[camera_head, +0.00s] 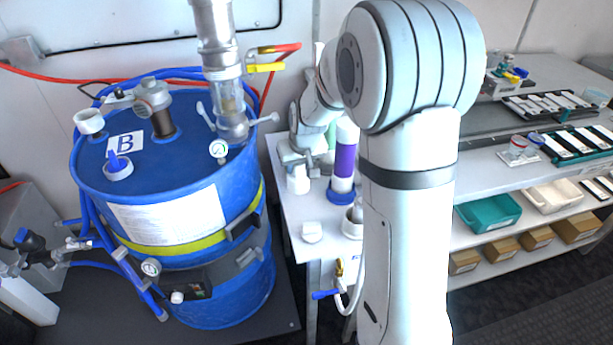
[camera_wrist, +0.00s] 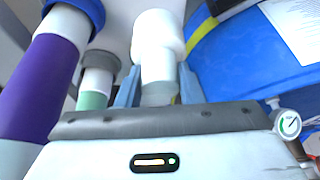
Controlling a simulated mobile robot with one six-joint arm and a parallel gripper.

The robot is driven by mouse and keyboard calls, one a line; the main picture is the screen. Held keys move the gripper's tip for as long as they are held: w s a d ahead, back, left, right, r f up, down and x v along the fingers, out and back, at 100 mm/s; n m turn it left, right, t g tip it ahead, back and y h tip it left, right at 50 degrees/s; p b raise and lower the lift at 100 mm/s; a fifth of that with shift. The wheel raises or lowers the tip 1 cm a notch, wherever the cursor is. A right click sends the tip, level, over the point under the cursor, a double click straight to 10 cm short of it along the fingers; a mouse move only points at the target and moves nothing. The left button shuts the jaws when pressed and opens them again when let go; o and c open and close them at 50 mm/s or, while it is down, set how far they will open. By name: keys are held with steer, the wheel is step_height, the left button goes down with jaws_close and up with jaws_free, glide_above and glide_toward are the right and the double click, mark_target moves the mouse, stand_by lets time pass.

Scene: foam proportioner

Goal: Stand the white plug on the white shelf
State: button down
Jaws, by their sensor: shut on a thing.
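My gripper (camera_head: 297,160) points down over the white shelf (camera_head: 285,205) beside the blue drum. It is shut on the white plug (camera_head: 298,181), whose lower end shows below the jaws. In the wrist view the plug (camera_wrist: 158,38) sits between the two blue-grey fingers (camera_wrist: 157,88), its wider white end pointing away from the gripper. The plug looks roughly upright. I cannot tell whether its lower end touches the shelf or hangs just above it. My arm hides part of the shelf's right side.
A purple-and-white cylinder (camera_head: 344,162) in a blue base stands close right of the plug. A green-and-white cylinder (camera_wrist: 95,88) is near it. The blue drum (camera_head: 170,205) stands left.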

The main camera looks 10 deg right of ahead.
mark_target(300, 173)
steer(key=f, duration=0.3)
steer(key=shift+w+d+f, duration=0.1)
steer(key=shift+d, duration=0.15)
step_height(300, 173, down, 4)
steer(key=shift+r, duration=0.2)
steer(key=shift+d+r, duration=0.1)
steer(key=c, duration=1)
jaws_free()
